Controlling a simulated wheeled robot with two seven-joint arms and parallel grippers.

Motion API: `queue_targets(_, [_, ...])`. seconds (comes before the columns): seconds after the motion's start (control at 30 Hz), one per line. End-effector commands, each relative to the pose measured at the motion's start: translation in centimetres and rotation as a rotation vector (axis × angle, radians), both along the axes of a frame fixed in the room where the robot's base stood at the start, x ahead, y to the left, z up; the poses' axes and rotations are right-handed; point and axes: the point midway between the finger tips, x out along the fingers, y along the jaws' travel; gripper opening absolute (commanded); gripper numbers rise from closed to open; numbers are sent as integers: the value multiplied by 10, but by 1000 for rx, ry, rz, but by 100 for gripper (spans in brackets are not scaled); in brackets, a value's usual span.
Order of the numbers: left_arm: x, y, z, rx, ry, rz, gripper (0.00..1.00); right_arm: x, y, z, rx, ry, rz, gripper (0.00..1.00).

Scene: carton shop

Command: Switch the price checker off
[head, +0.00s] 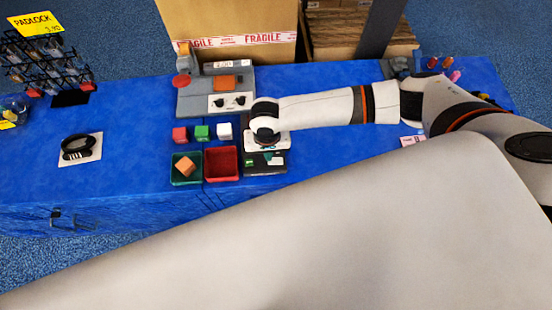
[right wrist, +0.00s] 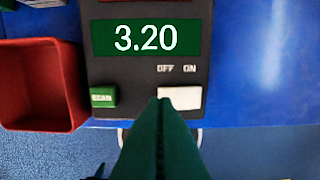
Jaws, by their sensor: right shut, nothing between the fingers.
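The price checker is a dark box; in the right wrist view its body (right wrist: 130,72) fills the middle, with a lit green display (right wrist: 145,37) reading 3.20. Below the display, OFF and ON labels stand above a white switch (right wrist: 182,98). A green button (right wrist: 103,96) is at its lower left. In the head view the checker (head: 264,168) is partly hidden under my right gripper. My right gripper (right wrist: 165,102) is shut and empty, its tips over the left, OFF end of the switch. I cannot tell whether they touch it. My left gripper is out of view.
A red tray (head: 222,178) stands left of the checker, and a green tray (head: 174,180) holds an orange cube (head: 185,167). Red, green and white blocks lie behind them. A grey machine (head: 215,93) stands further back. The blue table (head: 130,120) is clear at left of centre.

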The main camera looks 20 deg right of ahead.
Motion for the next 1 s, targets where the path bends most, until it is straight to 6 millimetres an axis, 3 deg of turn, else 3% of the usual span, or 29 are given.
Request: queue_targets(1.0, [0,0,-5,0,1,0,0,0,0,-11,0,0,0,0])
